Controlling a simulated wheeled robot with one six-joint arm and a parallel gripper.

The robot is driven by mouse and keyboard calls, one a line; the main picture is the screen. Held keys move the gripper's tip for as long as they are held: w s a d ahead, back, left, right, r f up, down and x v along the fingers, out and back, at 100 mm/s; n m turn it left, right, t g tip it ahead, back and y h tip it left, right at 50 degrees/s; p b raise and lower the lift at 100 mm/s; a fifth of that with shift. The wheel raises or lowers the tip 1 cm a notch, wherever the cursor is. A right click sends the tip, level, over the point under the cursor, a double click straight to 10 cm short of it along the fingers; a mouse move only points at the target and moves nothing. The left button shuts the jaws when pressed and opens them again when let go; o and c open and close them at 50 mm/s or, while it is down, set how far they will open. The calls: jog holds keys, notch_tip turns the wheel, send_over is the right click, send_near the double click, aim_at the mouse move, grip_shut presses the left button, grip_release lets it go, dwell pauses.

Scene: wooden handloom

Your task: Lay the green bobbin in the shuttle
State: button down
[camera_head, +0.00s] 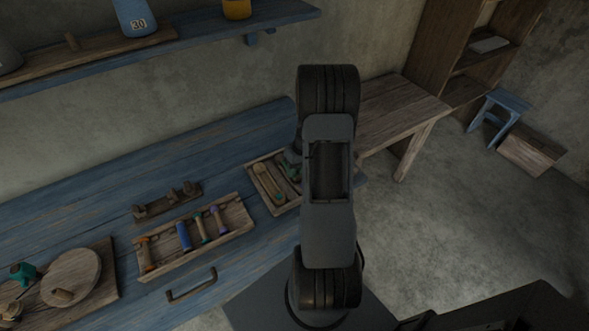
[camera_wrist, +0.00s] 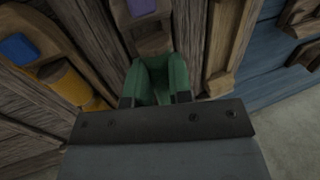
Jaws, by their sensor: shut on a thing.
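My gripper (camera_wrist: 155,98) is shut on a green piece that looks like the green bobbin (camera_wrist: 177,72). Its lower part is hidden by the gripper body. In the head view my arm covers most of the gripper, which is near the smaller wooden tray (camera_head: 259,199) on the blue bench. That tray holds long narrow pieces, partly hidden by my arm. I cannot tell for sure which piece is the shuttle. Wooden walls or slats surround the green piece in the wrist view; I cannot tell whether it touches them.
A bobbin tray (camera_head: 196,251) holds several coloured bobbins, including a blue one (camera_head: 183,236) and a purple one (camera_head: 219,219). A small peg rack (camera_head: 166,203) stands behind it. A yellow-orange cylinder (camera_wrist: 64,82) lies left of the gripper. Bare blue bench (camera_head: 80,211) lies behind.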

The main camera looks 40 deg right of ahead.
jog(key=shift+f, duration=0.45)
jog(key=c, duration=1.1)
grip_release()
jog(key=shift+a, duration=0.1)
jog(key=shift+o, duration=0.8)
jog(key=shift+s, duration=0.1)
jog(key=shift+f, duration=0.1)
jog(key=b+v, duration=0.1)
jog(key=v, duration=1.3)
jog(key=shift+r, duration=0.2)
